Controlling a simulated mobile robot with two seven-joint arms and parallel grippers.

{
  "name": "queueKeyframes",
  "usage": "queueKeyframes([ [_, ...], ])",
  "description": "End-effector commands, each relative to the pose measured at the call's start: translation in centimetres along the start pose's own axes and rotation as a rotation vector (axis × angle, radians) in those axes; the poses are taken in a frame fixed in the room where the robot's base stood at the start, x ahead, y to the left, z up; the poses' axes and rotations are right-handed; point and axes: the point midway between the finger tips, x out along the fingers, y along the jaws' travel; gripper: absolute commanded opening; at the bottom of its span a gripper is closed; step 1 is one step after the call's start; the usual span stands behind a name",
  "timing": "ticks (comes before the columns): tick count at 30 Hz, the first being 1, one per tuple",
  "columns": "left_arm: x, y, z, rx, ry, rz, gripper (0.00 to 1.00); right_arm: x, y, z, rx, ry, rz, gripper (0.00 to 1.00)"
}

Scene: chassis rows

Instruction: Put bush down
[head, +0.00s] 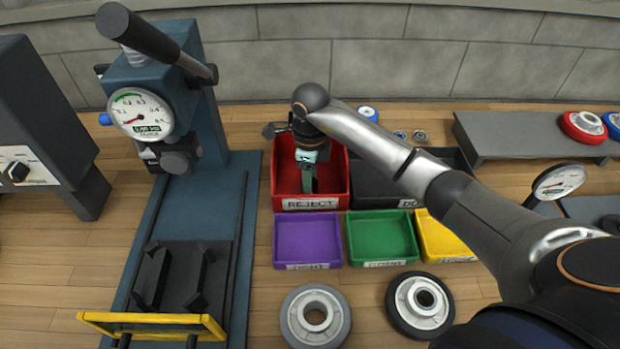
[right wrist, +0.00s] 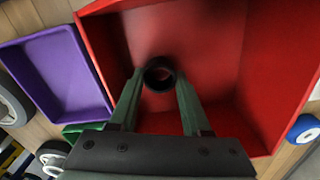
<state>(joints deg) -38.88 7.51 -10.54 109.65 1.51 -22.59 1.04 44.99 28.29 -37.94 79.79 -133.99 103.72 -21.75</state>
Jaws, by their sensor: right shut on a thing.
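The bush (right wrist: 159,74), a small dark ring, is between the green fingertips of my right gripper (head: 309,182) in the right wrist view. My right gripper is shut on it. In the head view the gripper points down inside the outline of the red bin labelled REJECT (head: 312,204), and the bush cannot be made out there. The red floor of the bin (right wrist: 205,40) lies behind the bush in the right wrist view. I cannot tell whether the bush touches that floor. My left gripper is not in view.
Purple (head: 307,240), green (head: 382,237) and yellow (head: 445,240) trays stand in front of the red bin, with a black bin (head: 377,188) at its right. A blue press (head: 190,110) stands left. Two wheels (head: 315,315) (head: 420,305) lie in front.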

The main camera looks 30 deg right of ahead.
Motion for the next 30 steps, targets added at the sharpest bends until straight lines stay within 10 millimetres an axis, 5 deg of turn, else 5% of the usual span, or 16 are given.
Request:
queueKeyframes([
  [11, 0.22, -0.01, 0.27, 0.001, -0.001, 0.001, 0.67, 0.54, -0.05, 0.01, 0.000, -0.001, -0.002, 0.00],
  [12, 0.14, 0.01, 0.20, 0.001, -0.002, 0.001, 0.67, 0.45, -0.04, 0.01, 0.000, -0.001, -0.002, 0.51],
  [19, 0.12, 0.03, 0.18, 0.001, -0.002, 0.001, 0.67, 0.41, -0.03, 0.02, 0.000, -0.001, -0.001, 0.77],
  [30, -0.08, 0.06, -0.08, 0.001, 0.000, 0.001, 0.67, -0.36, -0.06, 0.08, -0.001, -0.003, -0.003, 0.78],
])
